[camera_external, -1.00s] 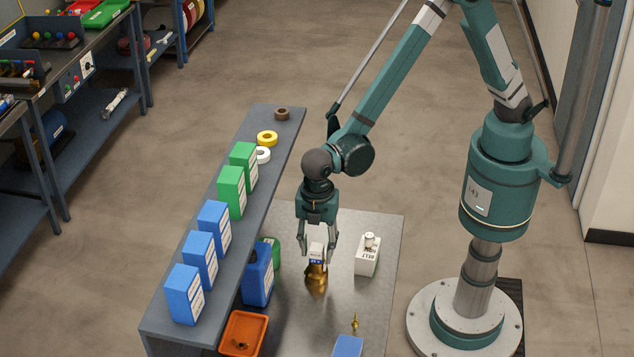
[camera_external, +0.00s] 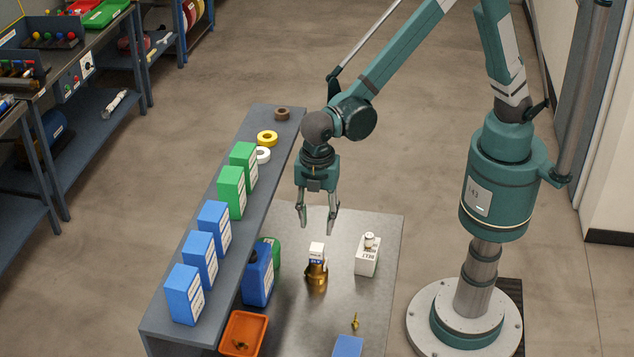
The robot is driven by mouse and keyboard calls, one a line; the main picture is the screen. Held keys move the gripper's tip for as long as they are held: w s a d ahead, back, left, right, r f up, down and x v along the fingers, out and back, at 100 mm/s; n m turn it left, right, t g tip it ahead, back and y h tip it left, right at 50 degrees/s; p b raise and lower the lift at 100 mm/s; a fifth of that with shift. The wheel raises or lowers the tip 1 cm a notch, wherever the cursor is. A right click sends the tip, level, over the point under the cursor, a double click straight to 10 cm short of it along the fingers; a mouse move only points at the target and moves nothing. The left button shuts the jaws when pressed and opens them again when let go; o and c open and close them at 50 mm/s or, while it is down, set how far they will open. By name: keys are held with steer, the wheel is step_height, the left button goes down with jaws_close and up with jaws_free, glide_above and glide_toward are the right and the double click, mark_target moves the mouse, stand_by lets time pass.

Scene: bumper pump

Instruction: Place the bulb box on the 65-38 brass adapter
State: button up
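The bulb box (camera_external: 316,250), a small white box with dark print, stands upright on top of the brass adapter (camera_external: 316,273). The brass adapter stands on the grey tabletop. My gripper (camera_external: 316,220) is open and empty above the box, with its fingers pointing down and clear space between them and the box.
A white box marked BELT (camera_external: 367,258) stands to the right. A blue canister (camera_external: 258,277) and an orange bin (camera_external: 243,334) are at the left, beside a raised shelf (camera_external: 190,245) with blue and green boxes. A small brass piece (camera_external: 355,322) and a blue box (camera_external: 348,347) are nearer the front.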

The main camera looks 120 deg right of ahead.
steer(key=shift+r, duration=0.55)
steer(key=shift+s+r, duration=0.1)
steer(key=s+r+m+t, duration=0.3)
steer(key=s+r+m, duration=0.1)
steer(key=s+r, duration=1.25)
steer(key=s+f+m+t, duration=0.1)
steer(key=s+m+t, duration=0.3)
steer(key=s, duration=1.7)
steer(key=shift+s+a+m, duration=0.3)
steer(key=shift+a+m, duration=0.05)
steer(key=shift+m, duration=0.15)
steer(key=shift+f, duration=0.2)
